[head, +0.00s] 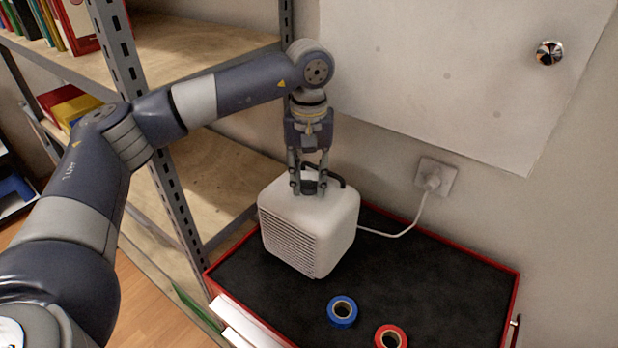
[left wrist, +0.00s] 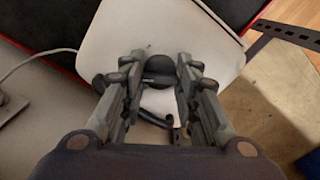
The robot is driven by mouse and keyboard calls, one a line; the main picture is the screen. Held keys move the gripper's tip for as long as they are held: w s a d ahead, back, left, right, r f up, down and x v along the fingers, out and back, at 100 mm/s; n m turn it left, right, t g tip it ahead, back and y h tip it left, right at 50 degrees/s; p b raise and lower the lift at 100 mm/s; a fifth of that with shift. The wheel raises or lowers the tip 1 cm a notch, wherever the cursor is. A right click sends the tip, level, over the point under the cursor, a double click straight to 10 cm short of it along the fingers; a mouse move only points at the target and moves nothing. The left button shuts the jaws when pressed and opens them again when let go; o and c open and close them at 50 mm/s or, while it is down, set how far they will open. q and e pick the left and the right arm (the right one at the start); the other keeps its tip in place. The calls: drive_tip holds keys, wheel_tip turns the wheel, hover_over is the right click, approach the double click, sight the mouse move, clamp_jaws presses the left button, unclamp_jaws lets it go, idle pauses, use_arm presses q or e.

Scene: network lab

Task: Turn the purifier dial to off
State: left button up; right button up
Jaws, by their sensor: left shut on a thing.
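The purifier (head: 308,222) is a white rounded box with a slatted grille on its front left face. It stands on the black top of a red-edged cabinet. Its dark round dial (left wrist: 158,68) is on the top face. My left gripper (head: 309,188) points straight down over the top, with its fingers on either side of the dial and shut on it. In the left wrist view the two fingertips (left wrist: 160,72) flank the dial. The dial's markings are hidden or too small to read. My right gripper is not in view.
A dark handle (head: 325,172) rises behind the dial, close to my fingers. A white cord runs to a wall socket (head: 436,178). Blue tape (head: 342,311) and red tape (head: 390,338) lie on the cabinet top (head: 440,270). A metal shelf (head: 165,185) stands at left.

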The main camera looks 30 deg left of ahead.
use_arm(q)
drive_tip(key=n+b, duration=0.1)
drive_tip(key=n, duration=0.1)
drive_tip(key=shift+f+n+b, duration=0.15)
drive_tip(key=shift+n+b, duration=0.15)
drive_tip(key=shift+b, duration=0.05)
drive_tip(key=n+b, duration=0.1)
drive_tip(key=n, duration=0.1)
drive_tip(key=shift+n, duration=0.3)
drive_tip(key=n+b, duration=0.1)
drive_tip(key=n, duration=0.2)
drive_tip(key=shift+n+b, duration=0.5)
drive_tip(key=shift+n, duration=1.2)
drive_tip(key=shift+r, duration=0.2)
drive_tip(key=o, duration=0.8)
